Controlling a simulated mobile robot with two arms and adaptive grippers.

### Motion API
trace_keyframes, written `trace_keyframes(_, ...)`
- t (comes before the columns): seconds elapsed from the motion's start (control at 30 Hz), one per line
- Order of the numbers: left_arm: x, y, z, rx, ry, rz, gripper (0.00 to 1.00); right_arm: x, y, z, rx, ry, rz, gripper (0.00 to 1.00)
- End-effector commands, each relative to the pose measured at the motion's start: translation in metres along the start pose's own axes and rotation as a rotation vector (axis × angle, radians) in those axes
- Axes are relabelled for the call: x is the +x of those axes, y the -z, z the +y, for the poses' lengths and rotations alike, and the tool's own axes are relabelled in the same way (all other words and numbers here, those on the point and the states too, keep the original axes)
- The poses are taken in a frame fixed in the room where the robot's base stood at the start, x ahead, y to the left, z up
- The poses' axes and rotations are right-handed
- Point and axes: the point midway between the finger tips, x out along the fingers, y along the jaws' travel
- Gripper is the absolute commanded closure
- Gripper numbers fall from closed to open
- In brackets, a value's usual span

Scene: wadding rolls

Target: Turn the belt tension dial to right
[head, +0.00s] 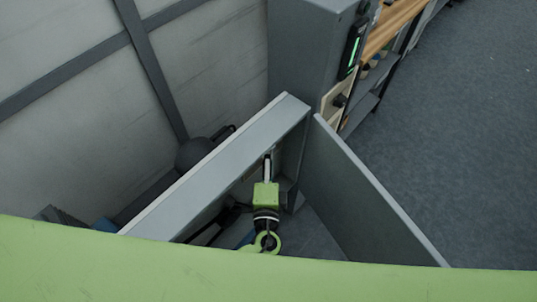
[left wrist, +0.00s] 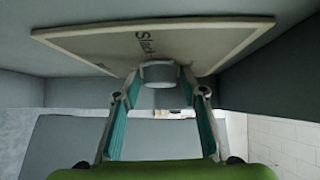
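The belt tension dial (left wrist: 159,73) is a round grey knob on a pale panel (left wrist: 100,42) in the left wrist view. The panel carries the printed word "Slack", partly hidden behind the dial. My left gripper (left wrist: 160,84) has one teal-padded finger on each side of the dial, with the tips against its sides. In the head view my left gripper (head: 267,166) reaches into a grey housing. The dial is hidden there. My right gripper is in neither view.
A grey housing wall (head: 225,160) stands left of my gripper and an upright grey panel (head: 370,195) stands to the right. A grey column (head: 300,45) rises behind. Open floor (head: 460,130) lies at the right.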

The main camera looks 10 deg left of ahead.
Motion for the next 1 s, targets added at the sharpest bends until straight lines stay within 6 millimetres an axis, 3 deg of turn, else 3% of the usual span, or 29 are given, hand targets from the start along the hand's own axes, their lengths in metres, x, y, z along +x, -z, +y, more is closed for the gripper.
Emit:
trace_keyframes(0.47, -0.008, 0.000, 0.000, 0.000, 0.000, 0.002, 0.51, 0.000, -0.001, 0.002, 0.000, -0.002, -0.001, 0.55)
trace_keyframes(1.0, -0.108, 0.000, 0.001, 0.000, -0.002, 0.002, 0.51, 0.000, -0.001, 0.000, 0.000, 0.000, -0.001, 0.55)
